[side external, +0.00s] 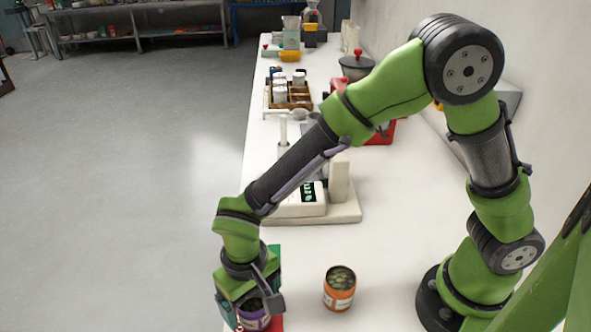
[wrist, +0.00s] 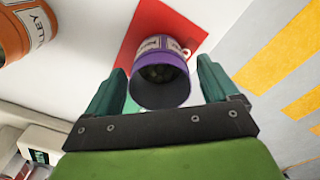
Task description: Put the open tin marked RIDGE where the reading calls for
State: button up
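A purple open tin (wrist: 160,72) with a pale label stands on a red mat (wrist: 130,38) in the wrist view; its lettering is not readable. Dark contents show inside it. My gripper (wrist: 160,66) has its fingers on either side of this tin, with small gaps visible. In the side view my gripper (side external: 248,308) is low at the front left, over the purple tin (side external: 256,322). An orange open tin (side external: 340,290) stands apart to the right; its label (wrist: 38,32) ends in "LLEY". A device with a lit green display (side external: 307,192) stands behind; I cannot read its digits.
A green mat (side external: 275,256) lies just behind the red one, partly hidden by my arm. Farther back are a wooden rack of jars (side external: 290,95), a lidded pot (side external: 356,66) and a red item (side external: 380,133).

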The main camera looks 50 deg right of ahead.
notch_tip(320, 180, up, 12)
jog(key=s+d+r+m+t, duration=0.1)
jog(key=d+r+t, duration=0.1)
jog(key=d, duration=0.5)
jog(key=s+d+r+m+t+y, duration=0.1)
jog(key=d+r, duration=0.3)
jog(key=d, duration=0.4)
jog(key=s+d+r+m+t+y, duration=0.1)
jog(key=s+d+r+t, duration=0.2)
jog(key=d, duration=0.5)
jog(key=shift+s+d+t, duration=0.15)
jog(key=shift+s+t, duration=0.05)
jog(key=shift+t, duration=0.4)
